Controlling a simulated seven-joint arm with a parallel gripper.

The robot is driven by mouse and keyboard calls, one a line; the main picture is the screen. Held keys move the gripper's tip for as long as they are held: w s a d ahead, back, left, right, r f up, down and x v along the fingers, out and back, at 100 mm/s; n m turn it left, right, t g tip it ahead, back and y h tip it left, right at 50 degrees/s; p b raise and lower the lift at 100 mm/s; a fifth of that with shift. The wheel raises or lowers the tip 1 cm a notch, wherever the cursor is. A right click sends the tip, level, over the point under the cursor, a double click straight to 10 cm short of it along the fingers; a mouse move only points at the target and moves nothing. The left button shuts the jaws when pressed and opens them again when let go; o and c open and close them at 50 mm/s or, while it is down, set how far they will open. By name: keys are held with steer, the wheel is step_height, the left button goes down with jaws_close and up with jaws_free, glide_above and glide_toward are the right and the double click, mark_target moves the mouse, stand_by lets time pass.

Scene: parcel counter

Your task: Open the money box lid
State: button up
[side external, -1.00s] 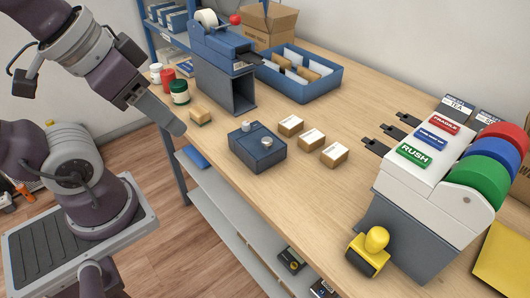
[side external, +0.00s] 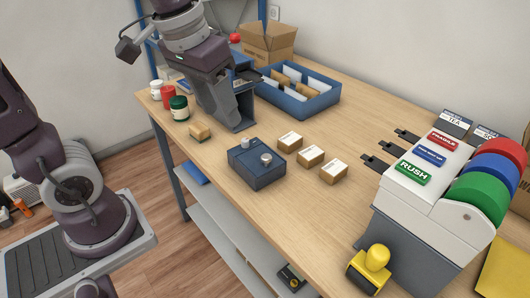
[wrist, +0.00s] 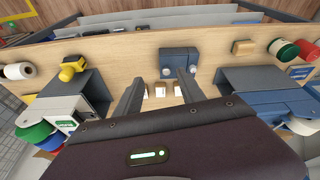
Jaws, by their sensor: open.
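The money box (side external: 250,177) is a small dark-blue box on the wooden counter, near its front edge. Its lid looks shut. Two pale round knobs sit on it, one at the back left corner and one on top (side external: 266,158). In the wrist view the money box (wrist: 179,55) lies beyond the fingertips, near the right finger. My gripper (wrist: 160,74) has its fingers apart with nothing held. In the side view my gripper (side external: 226,122) is above the counter, behind and left of the money box, clear of it and partly covering the blue tape dispenser.
Three small cartons (side external: 310,155) stand just right of the money box. A wooden-topped block (side external: 200,132) and jars (side external: 179,108) are to its left. A blue divided tray (side external: 310,103) is behind. A label dispenser (side external: 420,195) and yellow stamp (side external: 369,268) stand right.

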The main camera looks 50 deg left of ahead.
steer(key=w+a+f+n+g, duration=0.1)
steer(key=w+f+g, duration=0.1)
steer(key=w+f, duration=0.55)
steer(key=n+g, duration=0.1)
glide_above(266, 156)
step_height(266, 156, down, 3)
steer(key=shift+s+d+r, duration=0.1)
steer(key=shift+s, duration=0.05)
step_height(266, 156, down, 8)
steer(key=shift+r, duration=0.1)
jaws_close()
stand_by(0.5)
